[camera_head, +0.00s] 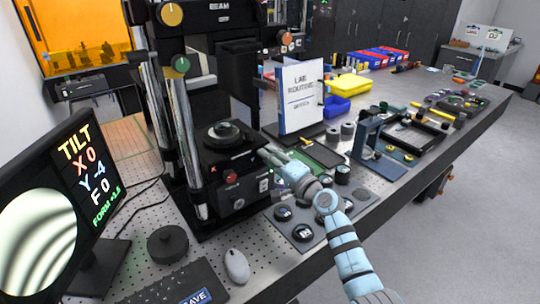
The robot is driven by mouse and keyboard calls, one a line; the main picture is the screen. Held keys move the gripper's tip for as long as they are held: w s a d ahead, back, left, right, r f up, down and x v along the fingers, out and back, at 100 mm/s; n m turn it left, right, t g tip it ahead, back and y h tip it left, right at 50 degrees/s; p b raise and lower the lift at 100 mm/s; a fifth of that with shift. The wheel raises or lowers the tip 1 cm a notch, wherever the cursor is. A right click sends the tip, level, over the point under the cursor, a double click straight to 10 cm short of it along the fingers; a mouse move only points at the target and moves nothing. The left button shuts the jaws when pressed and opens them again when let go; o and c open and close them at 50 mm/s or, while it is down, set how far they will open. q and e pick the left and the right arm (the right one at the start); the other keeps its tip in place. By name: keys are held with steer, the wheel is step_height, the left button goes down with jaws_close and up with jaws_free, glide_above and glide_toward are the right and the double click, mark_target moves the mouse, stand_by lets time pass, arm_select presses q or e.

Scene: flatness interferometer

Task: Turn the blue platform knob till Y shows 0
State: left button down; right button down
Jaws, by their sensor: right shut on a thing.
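The screen (60,205) at the left reads X 0, Y -4 and F 0, beside a round picture of curved fringes. The black interferometer platform (205,160) carries a round dark optic (223,133). A red knob (231,177) sits on the platform's front, near an X mark. My right gripper (268,157) reaches in from the right to the platform's right front corner and is shut there. The blue platform knob is hidden at its fingertips, so I cannot see the knob's angle. My left gripper is not in view.
A tray of dark round parts (296,228) lies below my right arm. A white binder (301,97) stands behind the gripper. A mouse (236,266), keyboard (172,286) and black round piece (167,245) lie in front. A yellow knob (171,14) and green knob (181,64) are higher up.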

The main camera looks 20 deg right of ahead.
steer(key=shift+m+p, duration=1.25)
steer(key=shift+m, duration=2.55)
steer(key=shift+f, duration=0.1)
steer(key=c, duration=1.3)
jaws_free()
steer(key=shift+s+d, duration=0.1)
steer(key=shift+s, duration=0.05)
steer(key=v, duration=1.2)
